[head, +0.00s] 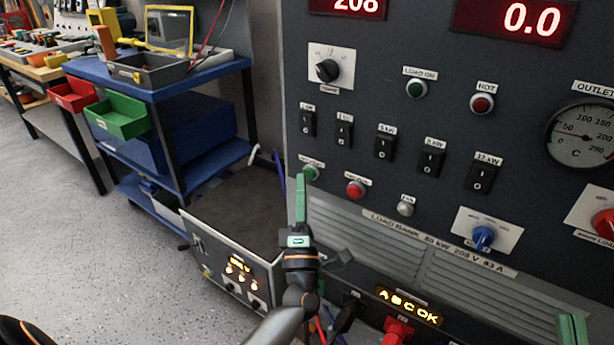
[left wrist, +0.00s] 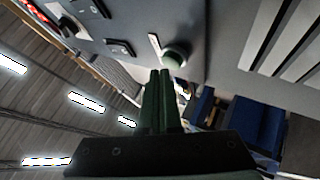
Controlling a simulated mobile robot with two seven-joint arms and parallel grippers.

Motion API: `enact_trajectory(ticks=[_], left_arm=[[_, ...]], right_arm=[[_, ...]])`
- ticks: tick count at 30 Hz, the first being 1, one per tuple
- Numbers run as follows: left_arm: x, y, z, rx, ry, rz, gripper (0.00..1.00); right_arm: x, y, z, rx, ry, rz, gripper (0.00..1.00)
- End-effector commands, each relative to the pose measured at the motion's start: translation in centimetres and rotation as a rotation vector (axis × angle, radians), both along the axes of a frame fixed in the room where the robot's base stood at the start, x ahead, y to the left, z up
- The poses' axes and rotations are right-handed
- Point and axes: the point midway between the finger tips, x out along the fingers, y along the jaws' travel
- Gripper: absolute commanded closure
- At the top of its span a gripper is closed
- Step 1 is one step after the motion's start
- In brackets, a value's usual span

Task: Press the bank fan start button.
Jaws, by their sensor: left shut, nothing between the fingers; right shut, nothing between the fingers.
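The bank fan start button looks to be the green round button (head: 310,173) on the lower left of the dark load bank panel (head: 385,85). Its label is too small to read surely. In the left wrist view the green button (left wrist: 175,56) sits just beyond the fingertips. My left gripper (head: 302,182) is shut and empty, with its green fingertips right by the button's lower left edge. I cannot tell whether they touch it. My right gripper (head: 572,322) is shut and empty at the lower right, only its fingertips showing.
A red button (head: 355,189) and a small grey lamp (head: 405,207) sit right of the green button. Above is a row of black rocker switches (head: 383,146). A grey unit (head: 232,262) stands below left. A blue cart (head: 190,80) with coloured bins is farther left.

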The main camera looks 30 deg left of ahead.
Motion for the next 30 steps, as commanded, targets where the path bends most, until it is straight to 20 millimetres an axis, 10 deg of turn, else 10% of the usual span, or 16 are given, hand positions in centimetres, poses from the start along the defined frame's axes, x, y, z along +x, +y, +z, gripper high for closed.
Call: enact_trajectory(ticks=[30], left_arm=[[0.85,-0.06,0.01,0.000,0.000,0.000,1.00]], right_arm=[[-0.02,0.00,-0.30,0.000,0.000,0.000,1.00]])
